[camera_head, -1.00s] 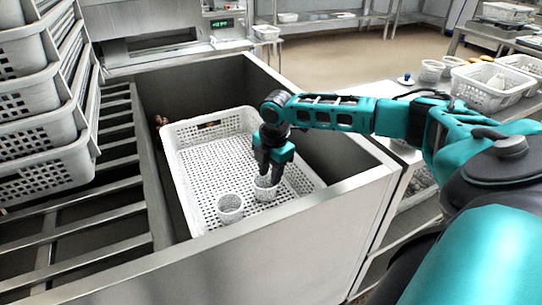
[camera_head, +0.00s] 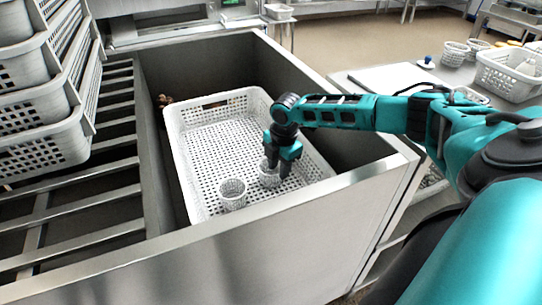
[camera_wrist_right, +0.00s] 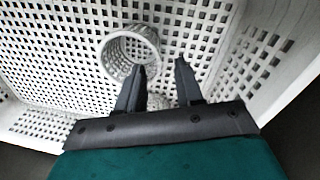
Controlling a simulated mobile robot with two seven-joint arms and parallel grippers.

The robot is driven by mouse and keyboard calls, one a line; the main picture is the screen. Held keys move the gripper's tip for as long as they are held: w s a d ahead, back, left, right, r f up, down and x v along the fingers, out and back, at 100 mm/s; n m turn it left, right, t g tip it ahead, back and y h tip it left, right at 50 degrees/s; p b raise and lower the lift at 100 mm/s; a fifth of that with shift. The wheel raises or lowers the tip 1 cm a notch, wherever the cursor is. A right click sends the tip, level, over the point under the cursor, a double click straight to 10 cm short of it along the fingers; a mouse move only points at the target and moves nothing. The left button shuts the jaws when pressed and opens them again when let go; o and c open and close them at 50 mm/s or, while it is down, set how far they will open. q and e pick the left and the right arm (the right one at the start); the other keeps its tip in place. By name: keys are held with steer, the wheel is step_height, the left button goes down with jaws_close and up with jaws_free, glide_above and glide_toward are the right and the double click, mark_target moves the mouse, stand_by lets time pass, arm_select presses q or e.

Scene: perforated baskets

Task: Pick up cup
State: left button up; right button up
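Two small white perforated cups stand in a large white perforated basket (camera_head: 189,180). The nearer-left cup (camera_head: 232,194) stands clear of my gripper; in the right wrist view it is likely the round cup (camera_wrist_right: 130,52) beyond the left finger. The other cup (camera_head: 268,178) is at my right gripper (camera_head: 277,166), which points down into the basket. In the right wrist view the fingers of my right gripper (camera_wrist_right: 164,72) are apart, with part of this cup (camera_wrist_right: 158,102) showing between and behind them. Contact cannot be told. My left gripper is out of view.
The basket sits inside a deep steel sink; its front rim (camera_head: 270,208) is close to my arm. Stacked white baskets (camera_head: 40,150) stand at the left above a slatted rack (camera_head: 70,215). More cups and a basket (camera_head: 508,75) are on the right counter.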

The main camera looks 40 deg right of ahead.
mark_target(279, 181)
steer(key=f, duration=0.1)
steer(key=f+b, duration=0.1)
steer(key=f, duration=0.3)
steer(key=shift+w+d+b, duration=0.35)
steer(key=shift+d+b, duration=0.05)
steer(key=shift+r, duration=0.1)
steer(key=shift+c, duration=0.5)
jaws_close()
